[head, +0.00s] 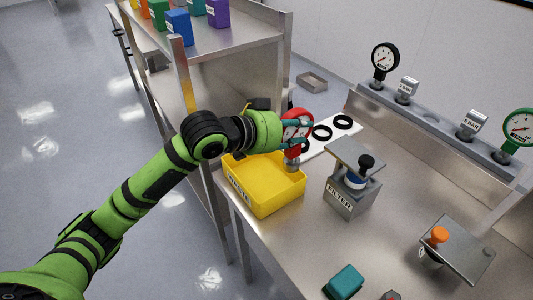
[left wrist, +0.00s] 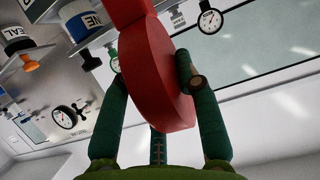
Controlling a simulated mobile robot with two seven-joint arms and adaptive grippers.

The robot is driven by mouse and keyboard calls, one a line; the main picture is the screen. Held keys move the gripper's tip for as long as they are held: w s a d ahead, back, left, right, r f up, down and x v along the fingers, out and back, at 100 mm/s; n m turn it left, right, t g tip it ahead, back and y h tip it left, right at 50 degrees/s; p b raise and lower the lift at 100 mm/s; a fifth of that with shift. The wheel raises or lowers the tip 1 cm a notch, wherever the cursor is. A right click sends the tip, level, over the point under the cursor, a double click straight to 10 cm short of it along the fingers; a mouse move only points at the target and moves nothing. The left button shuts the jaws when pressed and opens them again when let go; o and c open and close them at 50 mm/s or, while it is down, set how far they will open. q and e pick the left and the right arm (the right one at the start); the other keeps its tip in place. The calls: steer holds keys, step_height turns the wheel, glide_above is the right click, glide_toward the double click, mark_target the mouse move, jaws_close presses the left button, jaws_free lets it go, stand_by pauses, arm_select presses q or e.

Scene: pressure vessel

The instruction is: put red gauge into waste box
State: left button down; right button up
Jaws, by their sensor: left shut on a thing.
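The red gauge (head: 297,116) has a red rim, a pale dial and a metal stem that points down. My left gripper (head: 301,132) is shut on it and holds it over the back right part of the yellow waste box (head: 264,207). The lower end of the stem shows against the box's back right corner; I cannot tell its exact height. In the left wrist view the red back of the gauge (left wrist: 158,75) lies between my green fingers. The box stands at the table's left edge, with a label on its front left wall. My right gripper is out of view.
A white plate with black rings (head: 321,133) lies behind the box. The filter block (head: 350,190) stands to its right. A black gauge (head: 385,58) and a green gauge (head: 518,128) stand on the back rail. A shelf (head: 240,38) with coloured boxes is behind my arm.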

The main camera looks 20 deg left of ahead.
arm_select(q)
steer(key=a+f+p, duration=0.2)
steer(key=a+f, duration=0.5)
steer(key=f, duration=0.1)
steer(key=shift+w+a, duration=0.25)
steer(key=shift+w, duration=0.05)
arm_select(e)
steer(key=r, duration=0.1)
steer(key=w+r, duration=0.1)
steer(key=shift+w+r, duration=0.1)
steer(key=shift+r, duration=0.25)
arm_select(q)
steer(key=shift+f, duration=0.15)
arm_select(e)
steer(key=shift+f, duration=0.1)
arm_select(q)
steer(key=c, duration=1.3)
jaws_free()
steer(key=shift+s+f, duration=0.1)
steer(key=shift+f, duration=0.15)
steer(key=o, duration=0.4)
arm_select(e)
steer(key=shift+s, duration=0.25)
arm_select(q)
steer(key=shift+r, duration=0.15)
